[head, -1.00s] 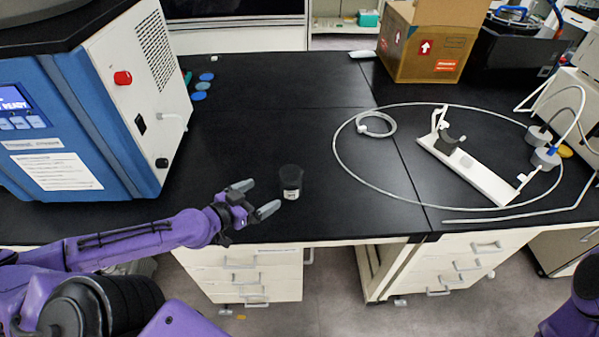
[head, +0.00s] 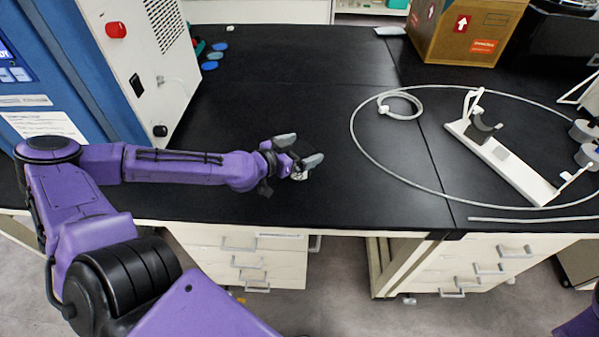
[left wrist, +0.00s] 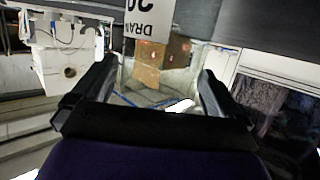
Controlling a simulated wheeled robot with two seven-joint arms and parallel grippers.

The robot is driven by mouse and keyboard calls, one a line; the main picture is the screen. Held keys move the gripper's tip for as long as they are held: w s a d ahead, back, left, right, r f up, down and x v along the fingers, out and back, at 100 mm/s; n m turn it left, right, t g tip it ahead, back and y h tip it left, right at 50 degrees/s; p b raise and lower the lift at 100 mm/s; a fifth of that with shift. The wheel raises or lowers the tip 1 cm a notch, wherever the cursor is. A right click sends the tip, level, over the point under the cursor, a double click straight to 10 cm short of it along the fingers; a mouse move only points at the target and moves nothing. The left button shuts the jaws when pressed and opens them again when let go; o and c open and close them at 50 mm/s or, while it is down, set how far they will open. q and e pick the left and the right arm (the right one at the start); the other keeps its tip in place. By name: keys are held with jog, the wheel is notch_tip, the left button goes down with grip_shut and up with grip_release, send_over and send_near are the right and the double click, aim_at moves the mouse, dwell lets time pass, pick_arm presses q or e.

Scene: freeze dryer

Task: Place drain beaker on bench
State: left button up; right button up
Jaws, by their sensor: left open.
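In the left wrist view the beaker's label (left wrist: 150,22) shows upside down and close, at the top between the two open fingers (left wrist: 150,85). My right gripper is not in view.
A blue and white machine (head: 150,65) stands at the left. A white stand (head: 505,165) with a black cradle and a looped tube (head: 352,130) lie at the right. A cardboard box (head: 440,35) is at the back. The bench middle is clear.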

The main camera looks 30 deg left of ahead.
pick_arm(q)
jog(key=shift+w+d+f, duration=0.25)
jog(key=shift+w+d, duration=0.05)
jog(key=shift+w, duration=0.3)
jog(key=shift+r, duration=0.15)
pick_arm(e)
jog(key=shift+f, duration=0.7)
pick_arm(q)
jog(key=shift+s, duration=0.1)
jog(key=c, duration=1.1)
jog(key=shift+r+p, duration=0.3)
jog(key=shift+r, duration=0.2)
jog(key=shift+s+d+r+p, duration=1.25)
jog(key=shift+s+r+p, duration=0.75)
jog(key=shift+p, duration=0.75)
jog(key=shift+s+d+r+p, duration=1.3)
jog(key=shift+s+r+p, duration=0.7)
jog(key=shift+p, duration=0.7)
jog(key=shift+s+d+r+p, duration=1.25)
jog(key=shift+s+r+p, duration=0.75)
jog(key=shift+p, duration=0.75)
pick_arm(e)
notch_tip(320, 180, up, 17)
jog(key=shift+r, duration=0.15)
